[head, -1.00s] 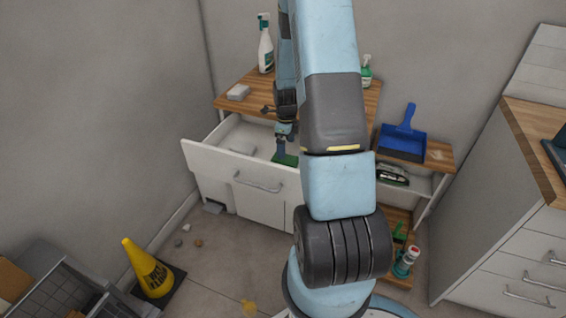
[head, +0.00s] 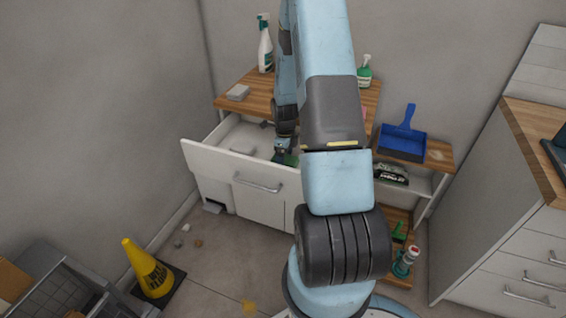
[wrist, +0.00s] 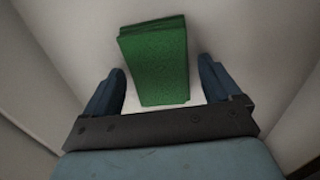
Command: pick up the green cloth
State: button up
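The green cloth (wrist: 158,62) is a folded, thick rectangular stack lying on the pale floor of the open white drawer (head: 225,160). In the wrist view it sits between and just beyond the two dark blue fingers of my gripper (wrist: 166,88). The fingers are spread wide, with a gap on each side of the cloth. In the head view only a small green part of the cloth (head: 291,160) shows, and my gripper (head: 282,155) is down inside the drawer at it, partly hidden by my arm.
The drawer's front panel and side walls surround my gripper closely. A wooden counter (head: 236,104) behind holds a white spray bottle (head: 265,48), a pale block (head: 238,92) and a green spray bottle (head: 364,74). A blue dustpan (head: 402,142) lies to the right. A yellow cone (head: 146,267) stands on the floor.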

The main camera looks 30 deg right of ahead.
jog(key=c, duration=0.9)
jog(key=shift+r, duration=0.1)
notch_tip(320, 180, up, 10)
dwell(0.3)
jog(key=o, duration=0.5)
jog(key=c, duration=0.4)
